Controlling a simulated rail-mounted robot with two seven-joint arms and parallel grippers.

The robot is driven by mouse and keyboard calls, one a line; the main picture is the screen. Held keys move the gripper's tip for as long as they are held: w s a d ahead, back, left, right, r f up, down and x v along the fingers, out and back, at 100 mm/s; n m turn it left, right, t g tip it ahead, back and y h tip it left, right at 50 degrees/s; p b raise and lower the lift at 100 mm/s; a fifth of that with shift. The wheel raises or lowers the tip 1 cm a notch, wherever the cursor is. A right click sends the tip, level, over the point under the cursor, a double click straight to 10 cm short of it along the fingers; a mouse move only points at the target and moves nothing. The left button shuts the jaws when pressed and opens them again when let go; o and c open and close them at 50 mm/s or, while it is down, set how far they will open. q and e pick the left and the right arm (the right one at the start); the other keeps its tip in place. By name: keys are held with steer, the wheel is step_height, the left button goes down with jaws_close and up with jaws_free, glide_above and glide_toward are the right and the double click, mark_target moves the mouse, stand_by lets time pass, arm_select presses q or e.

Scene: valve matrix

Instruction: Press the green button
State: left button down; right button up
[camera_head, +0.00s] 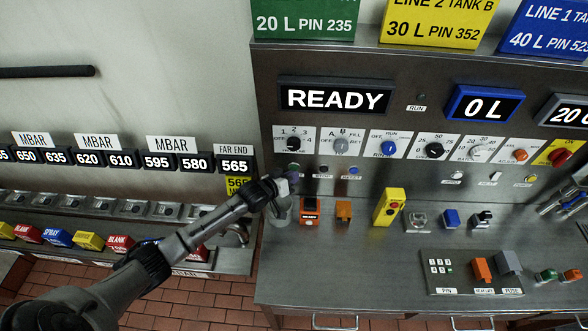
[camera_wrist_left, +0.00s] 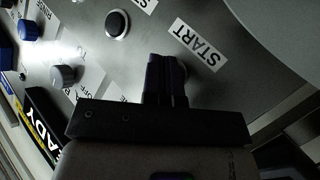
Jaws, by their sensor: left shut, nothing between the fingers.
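The green button (camera_head: 293,167) is on the steel panel, leftmost in a row of small buttons below the dials. My left gripper (camera_head: 287,183) is shut and empty, with its tip at the panel right by this button. In the left wrist view the shut fingers (camera_wrist_left: 165,78) point at the panel beside the START label (camera_wrist_left: 198,45). They hide the spot next to that label, so the green button does not show clearly there. I cannot tell whether the fingertips touch it. My right gripper is not in view.
A black button (camera_head: 324,170) and a blue button (camera_head: 353,170) sit to the right. The READY display (camera_head: 335,97) is above the dials. An orange device (camera_head: 310,212) and a yellow control box (camera_head: 389,207) stand on the steel counter close by.

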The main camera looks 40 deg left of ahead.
arm_select(q)
steer(key=shift+w, duration=0.1)
stand_by(0.6)
steer(key=shift+w+a+b, duration=0.25)
steer(key=shift+b, duration=0.05)
stand_by(0.6)
steer(key=shift+s+d+p, duration=0.5)
steer(key=shift+s+p, duration=0.2)
steer(key=shift+p, duration=0.25)
steer(key=s+d+p, duration=0.1)
steer(key=s+p, duration=0.1)
steer(key=s+d+p, duration=0.2)
steer(key=shift+p, duration=0.3)
